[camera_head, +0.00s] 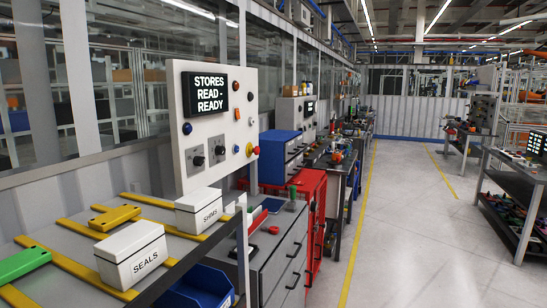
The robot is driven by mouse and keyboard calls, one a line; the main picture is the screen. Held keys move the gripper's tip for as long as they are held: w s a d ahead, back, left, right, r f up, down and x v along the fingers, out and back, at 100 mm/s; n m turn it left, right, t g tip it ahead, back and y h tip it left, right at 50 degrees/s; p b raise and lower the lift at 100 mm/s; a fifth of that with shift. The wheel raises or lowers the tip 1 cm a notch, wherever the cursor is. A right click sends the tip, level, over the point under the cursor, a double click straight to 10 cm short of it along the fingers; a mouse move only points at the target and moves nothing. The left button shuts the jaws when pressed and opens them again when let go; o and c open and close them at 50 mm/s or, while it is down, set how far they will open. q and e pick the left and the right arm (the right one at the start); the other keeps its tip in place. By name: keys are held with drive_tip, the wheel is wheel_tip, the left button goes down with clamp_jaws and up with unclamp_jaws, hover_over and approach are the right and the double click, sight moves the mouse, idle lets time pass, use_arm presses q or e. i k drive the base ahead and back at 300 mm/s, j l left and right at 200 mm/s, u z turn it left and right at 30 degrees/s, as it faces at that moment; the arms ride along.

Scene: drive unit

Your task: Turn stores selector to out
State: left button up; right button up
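A white upright control panel (216,120) stands at the left-centre, behind a bench. Its black display (210,93) reads "STORES READ - READY". Two dark rotary selectors sit low on the panel: a left one (198,161) and a right one (220,150), each on a grey plate. Their labels and exact pointer directions are too small to read, so I cannot tell which is the stores selector. Neither of my grippers is in view, and nothing touches the panel.
White boxes marked SEALS (131,254) and SHIMS (199,211) stand on the near bench, with a yellow part (115,218) and a green part (22,263). Coloured buttons surround the selectors. A grey drawer cabinet (280,250) stands right of the bench. The aisle floor (420,220) is clear.

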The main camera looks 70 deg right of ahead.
sight(197, 161)
drive_tip(key=z, duration=1.9)
drive_tip(key=i+l+u, duration=0.1)
drive_tip(key=l, duration=0.3)
drive_tip(key=i+l+u, duration=0.1)
drive_tip(key=i+l, duration=0.15)
drive_tip(key=l, duration=0.15)
drive_tip(key=i+l+u, duration=0.15)
drive_tip(key=l, duration=0.25)
